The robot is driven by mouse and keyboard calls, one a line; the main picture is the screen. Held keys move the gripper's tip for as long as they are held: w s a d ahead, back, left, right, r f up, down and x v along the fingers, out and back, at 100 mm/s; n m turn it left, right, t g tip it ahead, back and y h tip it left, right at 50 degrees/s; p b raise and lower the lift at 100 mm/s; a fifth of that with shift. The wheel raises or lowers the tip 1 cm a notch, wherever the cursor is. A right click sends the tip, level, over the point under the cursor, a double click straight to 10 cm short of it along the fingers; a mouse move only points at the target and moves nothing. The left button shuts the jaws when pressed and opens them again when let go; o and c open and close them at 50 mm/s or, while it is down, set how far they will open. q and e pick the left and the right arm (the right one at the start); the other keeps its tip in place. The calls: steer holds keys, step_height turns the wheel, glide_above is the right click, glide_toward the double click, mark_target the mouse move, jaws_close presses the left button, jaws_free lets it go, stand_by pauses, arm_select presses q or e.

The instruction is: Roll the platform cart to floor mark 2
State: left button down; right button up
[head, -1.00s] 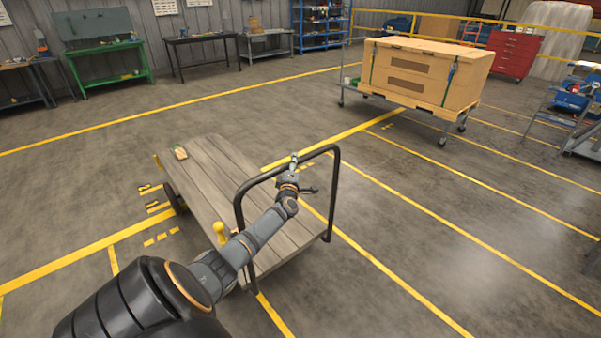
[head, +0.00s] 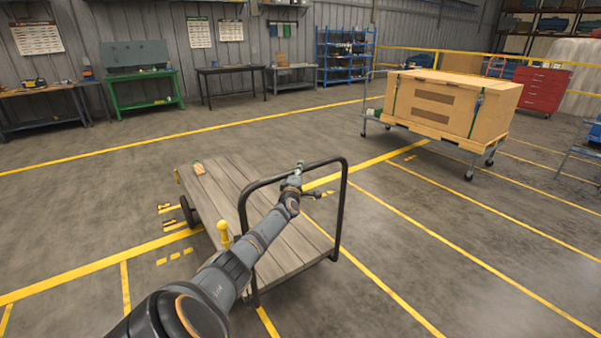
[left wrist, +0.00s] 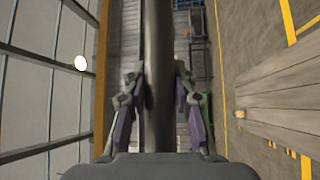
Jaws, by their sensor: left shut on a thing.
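The platform cart (head: 215,210) has a grey plank deck and a black tubular push handle (head: 344,200) at its right end. It stands on the floor across yellow lines. My left gripper (head: 297,172) is shut on the top bar of the handle. In the left wrist view the dark handle bar (left wrist: 158,70) runs between the two fingers of my left gripper (left wrist: 158,100). Yellow floor marks (head: 170,215) show beside the deck's left side; their numbers are too small to read. My right gripper is not in view.
A small object (head: 198,168) lies on the deck's far corner, and a yellow knob (head: 224,235) stands at its near edge. A wheeled rack with a large wooden crate (head: 450,105) stands at back right. A green workbench (head: 148,90) lines the wall. The floor between is open.

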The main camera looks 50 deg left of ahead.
arm_select(q)
steer(key=c, duration=1.1)
jaws_free()
steer(key=shift+f, duration=0.1)
steer(key=shift+o, duration=0.2)
steer(key=v, duration=1.2)
